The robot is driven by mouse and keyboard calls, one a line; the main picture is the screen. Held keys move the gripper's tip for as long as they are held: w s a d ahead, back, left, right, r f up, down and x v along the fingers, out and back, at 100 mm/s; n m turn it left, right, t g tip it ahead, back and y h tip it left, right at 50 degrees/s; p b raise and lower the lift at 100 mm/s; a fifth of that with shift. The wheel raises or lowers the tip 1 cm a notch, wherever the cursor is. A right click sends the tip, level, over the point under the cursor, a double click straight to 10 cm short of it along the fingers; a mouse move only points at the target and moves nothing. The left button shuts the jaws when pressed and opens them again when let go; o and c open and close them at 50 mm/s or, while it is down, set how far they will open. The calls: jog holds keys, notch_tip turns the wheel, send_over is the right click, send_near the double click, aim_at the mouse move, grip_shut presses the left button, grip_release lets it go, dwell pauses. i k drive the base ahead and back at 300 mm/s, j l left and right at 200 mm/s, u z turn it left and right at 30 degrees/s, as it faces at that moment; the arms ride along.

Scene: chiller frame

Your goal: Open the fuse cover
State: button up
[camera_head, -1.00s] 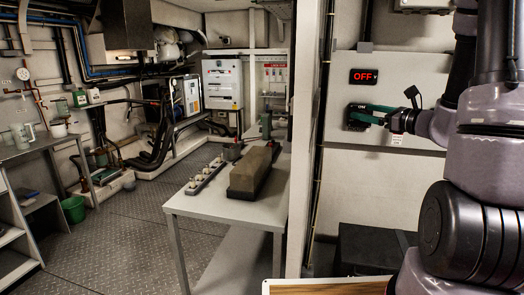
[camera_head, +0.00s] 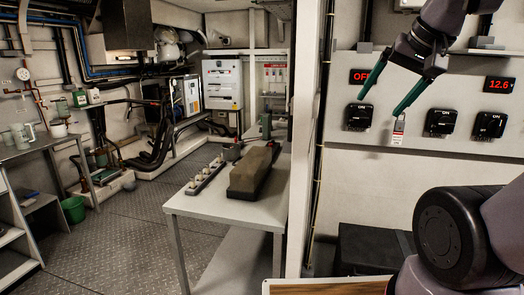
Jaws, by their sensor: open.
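My gripper (camera_head: 379,106) is open and empty, reaching down from above in front of the white wall panel. Its two green fingers are spread apart. The left black switch unit (camera_head: 358,117) on the panel shows near the left fingertip, under a red OFF display (camera_head: 365,76). The right fingertip is just above a small red and white tag (camera_head: 398,131); I cannot tell whether they touch. Two more black units, the middle one (camera_head: 439,122) and the right one (camera_head: 489,125), sit in the same row. I cannot tell which part is the fuse cover.
A red display (camera_head: 499,84) reading 12.6 is at the panel's upper right. A dark box (camera_head: 372,249) stands below. A white table (camera_head: 226,208) stands to the left, beyond a partition edge.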

aim_at(257, 162)
jog(key=i+j+z, duration=0.1)
jog(key=j, duration=0.5)
jog(key=i+j+z, duration=0.15)
jog(key=j, duration=0.5)
jog(key=i+j+z, duration=0.1)
jog(key=j, duration=0.5)
jog(key=i+j+z, duration=0.1)
jog(key=j, duration=0.55)
jog(key=i+j+u, duration=0.15)
jog(key=i+u, duration=0.2)
